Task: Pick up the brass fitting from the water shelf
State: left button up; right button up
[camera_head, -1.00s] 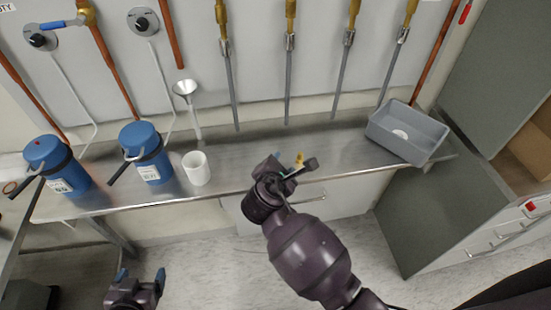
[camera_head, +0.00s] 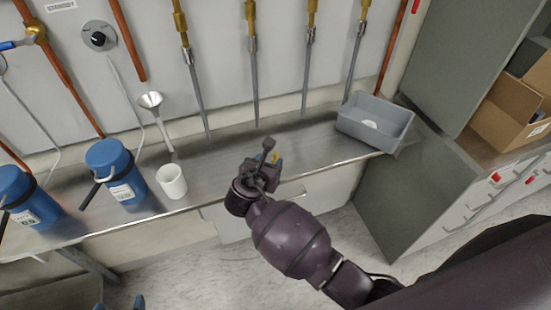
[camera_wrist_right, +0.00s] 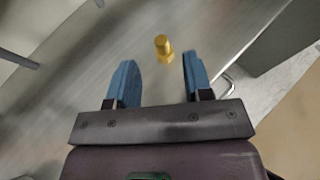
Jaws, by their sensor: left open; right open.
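The brass fitting (camera_wrist_right: 163,46) stands on the metal water shelf (camera_wrist_right: 100,45) in the right wrist view. In the wrist view the blue fingers of my right gripper (camera_wrist_right: 157,72) are open and empty. The fitting lies just ahead of the fingertips, between their lines and apart from both. My left gripper (camera_head: 120,304) shows only its blue fingertips at the bottom edge, below the shelf, open.
A grey bin (camera_head: 375,123) stands at the right end. Several pipes (camera_head: 252,70) hang behind. The shelf between cup and bin is mostly clear.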

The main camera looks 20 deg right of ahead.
aim_at(275, 154)
jog(key=shift+w+d, duration=0.35)
jog(key=x, duration=0.4)
jog(key=shift+w+d, duration=0.15)
jog(key=shift+d, duration=0.05)
jog(key=shift+r, duration=0.1)
jog(key=c, duration=0.8)
